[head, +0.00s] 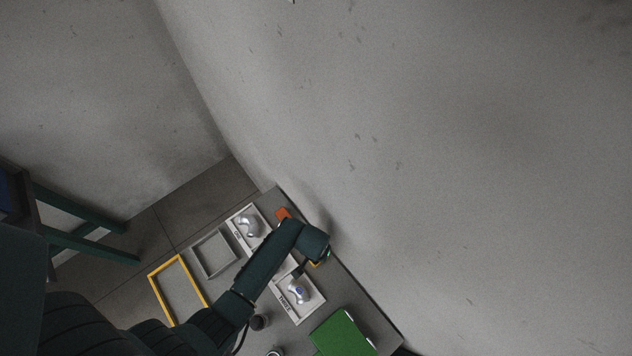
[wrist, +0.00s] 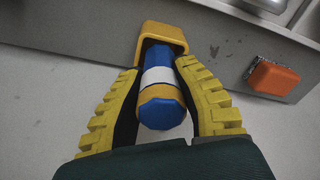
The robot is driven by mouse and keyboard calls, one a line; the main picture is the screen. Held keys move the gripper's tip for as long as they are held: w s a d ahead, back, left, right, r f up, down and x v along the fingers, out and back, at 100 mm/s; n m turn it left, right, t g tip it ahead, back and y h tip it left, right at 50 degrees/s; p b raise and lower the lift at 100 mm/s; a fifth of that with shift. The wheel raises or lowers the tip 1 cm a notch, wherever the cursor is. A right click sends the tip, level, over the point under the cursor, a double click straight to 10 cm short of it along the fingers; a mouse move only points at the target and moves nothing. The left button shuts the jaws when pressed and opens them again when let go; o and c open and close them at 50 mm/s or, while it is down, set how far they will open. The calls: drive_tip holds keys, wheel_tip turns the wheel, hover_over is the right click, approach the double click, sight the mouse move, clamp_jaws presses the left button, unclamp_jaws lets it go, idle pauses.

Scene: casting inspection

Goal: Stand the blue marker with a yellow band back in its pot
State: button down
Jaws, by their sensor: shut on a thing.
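The blue marker (wrist: 161,90) has a white band and a yellow band near its near end. In the wrist view it lies between the two yellow fingers of my gripper (wrist: 166,105), which are shut on it. Its far end reaches the open mouth of a yellow pot-like holder (wrist: 177,36) at the grey table's edge. I cannot tell whether the tip is inside the holder or only in front of it. In the head view my gripper (head: 318,258) is at the table's far edge, and the marker is mostly hidden by my arm.
An orange block (wrist: 272,77) is right of the holder; it also shows in the head view (head: 282,213). A wall stands close beyond the table.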

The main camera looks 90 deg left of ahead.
drive_tip(key=shift+f+b, duration=0.4)
drive_tip(key=shift+f, duration=0.3)
drive_tip(key=c, duration=0.8)
unclamp_jaws()
drive_tip(key=r, duration=1.2)
drive_tip(key=shift+s+d, duration=0.15)
drive_tip(key=shift+d, duration=0.25)
